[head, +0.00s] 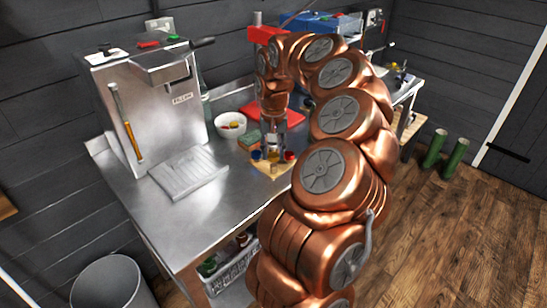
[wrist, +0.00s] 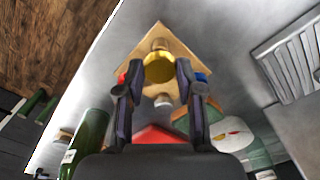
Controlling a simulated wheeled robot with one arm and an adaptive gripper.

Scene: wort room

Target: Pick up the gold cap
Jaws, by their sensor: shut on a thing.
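The gold cap (wrist: 159,69) is round and shiny and sits between the two fingers of my gripper (wrist: 159,64) in the wrist view. My gripper is shut on it, with a finger at each side. In the head view my gripper (head: 273,146) points down over a small wooden board (head: 266,170) on the steel bench. The board (wrist: 150,42) is behind the cap in the wrist view. I cannot tell whether the cap is touching the board or just above it.
A blue cap (head: 256,155) and a red cap (head: 289,156) stand close on either side of my gripper. A white bowl (head: 230,125), a green sponge-like block (head: 249,139) and a red board (head: 262,112) lie behind. A ribbed tray (head: 188,174) is left; the bench front is clear.

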